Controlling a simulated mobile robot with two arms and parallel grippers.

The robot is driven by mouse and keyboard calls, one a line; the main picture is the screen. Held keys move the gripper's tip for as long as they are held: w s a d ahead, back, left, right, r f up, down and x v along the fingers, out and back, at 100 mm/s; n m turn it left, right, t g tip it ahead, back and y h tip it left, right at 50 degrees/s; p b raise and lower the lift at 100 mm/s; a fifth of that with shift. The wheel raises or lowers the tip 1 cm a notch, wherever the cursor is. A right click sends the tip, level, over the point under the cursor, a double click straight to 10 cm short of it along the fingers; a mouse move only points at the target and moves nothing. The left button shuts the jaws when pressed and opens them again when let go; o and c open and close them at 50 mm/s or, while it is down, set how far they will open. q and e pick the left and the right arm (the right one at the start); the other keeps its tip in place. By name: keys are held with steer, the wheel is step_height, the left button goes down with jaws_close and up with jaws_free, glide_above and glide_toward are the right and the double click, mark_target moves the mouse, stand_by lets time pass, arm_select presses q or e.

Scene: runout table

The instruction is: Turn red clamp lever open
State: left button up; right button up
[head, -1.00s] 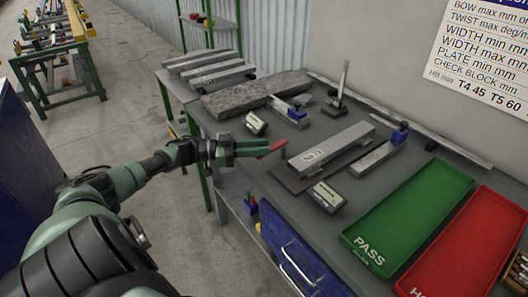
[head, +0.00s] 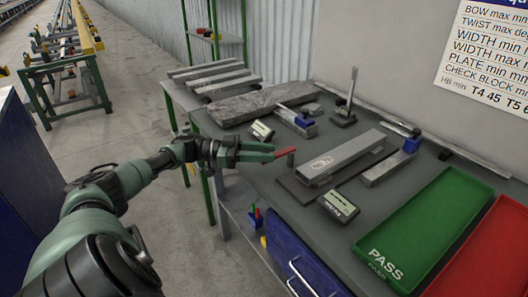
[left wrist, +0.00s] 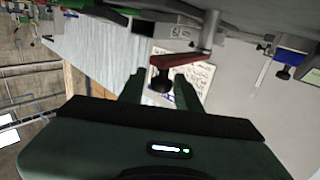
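The red clamp lever (head: 285,153) shows at the left edge of the table, beside the long grey steel bar (head: 342,157). My left gripper (head: 268,152) comes in from the left, with its fingertips close to the lever's near end. In the left wrist view the red lever (left wrist: 185,60) runs across just beyond the fingers, with a dark knob (left wrist: 161,82) at its end. The left gripper (left wrist: 160,78) is open, one finger on each side of the knob in that view. I cannot tell whether they touch. My right gripper is not in view.
A small gauge box (head: 338,205) and another (head: 262,131) sit on the table near the lever. A granite block (head: 260,102) and several steel bars lie behind. The green PASS tray (head: 430,225) and red tray (head: 490,255) are at the right.

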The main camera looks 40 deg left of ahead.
arm_select(q)
steer(key=shift+o, duration=0.4)
steer(key=shift+w, duration=0.1)
steer(key=shift+r, duration=0.1)
steer(key=shift+s+a, duration=0.2)
steer(key=shift+a, duration=0.1)
steer(key=b+v, duration=0.2)
steer(key=v, duration=0.5)
